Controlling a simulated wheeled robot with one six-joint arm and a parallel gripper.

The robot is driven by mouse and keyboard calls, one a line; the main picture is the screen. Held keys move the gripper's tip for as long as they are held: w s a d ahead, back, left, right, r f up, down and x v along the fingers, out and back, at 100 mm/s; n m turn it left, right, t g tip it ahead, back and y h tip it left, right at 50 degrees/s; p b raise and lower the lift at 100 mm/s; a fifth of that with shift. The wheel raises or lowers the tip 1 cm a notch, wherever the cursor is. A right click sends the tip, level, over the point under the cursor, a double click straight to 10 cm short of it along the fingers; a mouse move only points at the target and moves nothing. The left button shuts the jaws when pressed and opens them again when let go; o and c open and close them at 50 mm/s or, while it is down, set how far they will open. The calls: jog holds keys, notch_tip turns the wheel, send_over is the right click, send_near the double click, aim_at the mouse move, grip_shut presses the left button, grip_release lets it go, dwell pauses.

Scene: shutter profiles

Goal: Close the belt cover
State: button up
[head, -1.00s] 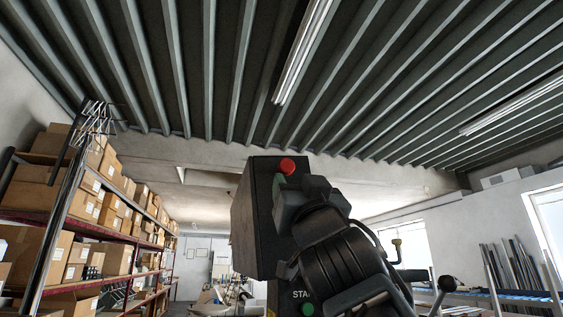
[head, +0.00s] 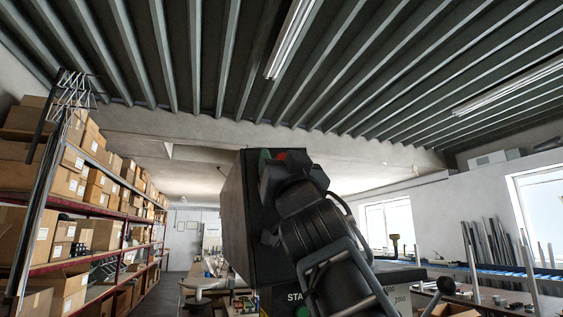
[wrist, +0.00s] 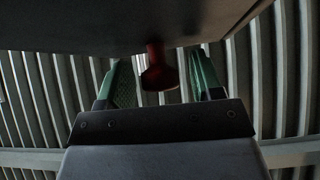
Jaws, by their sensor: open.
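The dark box-shaped machine head (head: 240,225) stands at the centre of the head view, with a red knob (head: 281,157) near its top. I cannot tell the belt cover's outline apart from this dark housing. My gripper (wrist: 160,62) points upward along the housing. In the wrist view its two green-padded fingers are apart, with the red knob (wrist: 157,70) between them and gaps on both sides. The dark housing surface (wrist: 90,25) fills the top of that view. In the head view my arm hides much of the machine's front and most of my gripper.
A shelf rack with cardboard boxes (head: 70,180) stands on the left. A bench (head: 500,296) and upright metal profiles (head: 490,245) are on the right. A green button (head: 302,312) sits low on the machine front. Open space lies above the machine, under the ribbed ceiling.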

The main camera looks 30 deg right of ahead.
grip_shut()
dwell(0.4)
